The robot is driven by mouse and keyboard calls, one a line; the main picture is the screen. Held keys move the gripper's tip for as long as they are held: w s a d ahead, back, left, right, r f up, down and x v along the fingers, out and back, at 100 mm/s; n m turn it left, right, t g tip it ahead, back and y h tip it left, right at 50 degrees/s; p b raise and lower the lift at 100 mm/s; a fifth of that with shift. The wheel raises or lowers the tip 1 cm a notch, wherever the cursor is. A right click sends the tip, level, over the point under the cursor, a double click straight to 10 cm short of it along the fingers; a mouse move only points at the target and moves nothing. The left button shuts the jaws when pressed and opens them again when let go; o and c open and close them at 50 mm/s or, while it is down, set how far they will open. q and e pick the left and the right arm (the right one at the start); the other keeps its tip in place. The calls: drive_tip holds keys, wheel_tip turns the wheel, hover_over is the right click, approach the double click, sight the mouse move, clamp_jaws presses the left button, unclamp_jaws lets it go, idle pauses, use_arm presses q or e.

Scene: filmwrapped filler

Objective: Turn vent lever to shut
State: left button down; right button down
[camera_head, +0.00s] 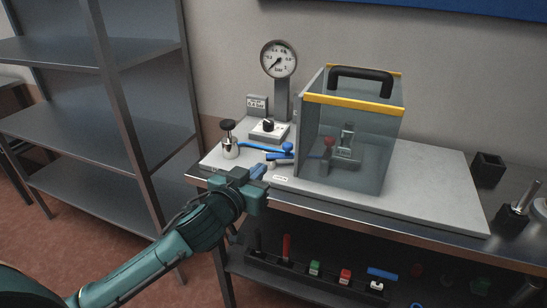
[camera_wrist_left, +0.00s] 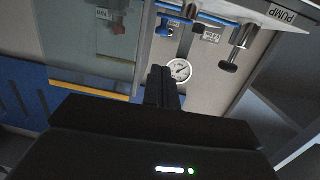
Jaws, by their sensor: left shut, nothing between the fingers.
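Two blue levers sit on the pale base plate left of the clear box, an upper one (camera_head: 262,146) with a round blue end and a lower one (camera_head: 280,157). Neither label can be read well enough to tell which is the vent lever. Blue lever parts also show at the top of the left wrist view (camera_wrist_left: 205,18). My left gripper (camera_head: 259,172) is shut and empty, just in front of the levers at the plate's front edge. Its dark fingers are together in the left wrist view (camera_wrist_left: 161,85). I cannot tell whether they touch a lever. My right gripper is out of view.
The clear box (camera_head: 345,150) with yellow edging and black handle covers a red-knobbed fitting. A pressure gauge (camera_head: 279,59) stands behind the levers. A metal valve with a black knob (camera_head: 229,139) stands left. Shelves (camera_head: 90,130) are at the left; a tool rack (camera_head: 320,272) is below.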

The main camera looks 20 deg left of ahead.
use_arm(q)
drive_tip(key=shift+s+a+f+g, duration=0.25)
drive_tip(key=shift+s+f+g, duration=0.05)
drive_tip(key=shift+s+f, duration=0.15)
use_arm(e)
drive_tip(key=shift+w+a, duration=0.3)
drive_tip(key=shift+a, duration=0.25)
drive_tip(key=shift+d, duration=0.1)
use_arm(q)
approach(286, 148)
drive_tip(key=w, duration=0.5)
drive_tip(key=shift+d+f+p, duration=0.2)
drive_tip(key=shift+f+p, duration=0.15)
drive_tip(key=shift+w+d+f, duration=0.1)
drive_tip(key=shift+w+f, duration=0.1)
drive_tip(key=shift+w, duration=0.65)
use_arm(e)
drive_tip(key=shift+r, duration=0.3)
